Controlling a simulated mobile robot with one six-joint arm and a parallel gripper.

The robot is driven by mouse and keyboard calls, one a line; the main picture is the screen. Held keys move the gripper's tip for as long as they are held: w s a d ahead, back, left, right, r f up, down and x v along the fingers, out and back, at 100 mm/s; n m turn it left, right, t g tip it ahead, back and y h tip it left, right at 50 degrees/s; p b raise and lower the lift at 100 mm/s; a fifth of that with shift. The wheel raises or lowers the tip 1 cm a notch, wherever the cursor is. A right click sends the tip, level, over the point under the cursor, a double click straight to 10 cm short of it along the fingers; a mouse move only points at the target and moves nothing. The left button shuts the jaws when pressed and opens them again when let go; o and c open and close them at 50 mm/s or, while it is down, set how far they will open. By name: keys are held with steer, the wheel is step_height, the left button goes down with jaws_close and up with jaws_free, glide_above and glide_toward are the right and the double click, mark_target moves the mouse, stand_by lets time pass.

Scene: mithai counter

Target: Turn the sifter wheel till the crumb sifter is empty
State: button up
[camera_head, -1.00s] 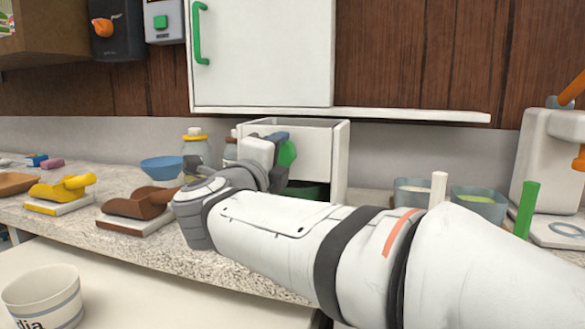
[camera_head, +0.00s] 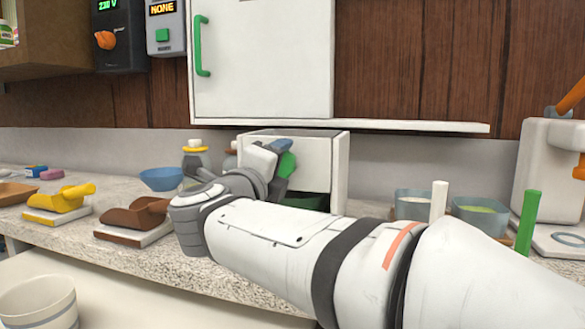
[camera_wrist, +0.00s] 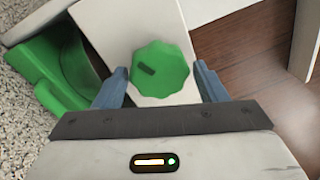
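The crumb sifter (camera_head: 318,160) is a white box on the counter under the wall cabinet. Its green scalloped wheel (camera_wrist: 162,73) faces me in the wrist view, with a dark slot mark left of its middle. The wheel also shows in the head view (camera_head: 287,165), partly behind my gripper (camera_wrist: 162,78). The blue fingers stand open on either side of the wheel, with a small gap at each side. A green tray (camera_wrist: 62,78) sits at the sifter's base. The inside of the sifter is hidden from this low angle.
A blue bowl (camera_head: 161,179) and a yellow-lidded jar (camera_head: 195,157) stand behind. Two tubs (camera_head: 412,203) are at the right. A cabinet shelf (camera_head: 420,126) overhangs the sifter.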

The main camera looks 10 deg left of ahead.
steer(key=shift+o, duration=0.8)
steer(key=s+a+p, duration=0.1)
steer(key=s, duration=0.6)
steer(key=shift+s+f+p, duration=0.35)
steer(key=shift+f+p, duration=0.05)
steer(key=shift+f, duration=0.05)
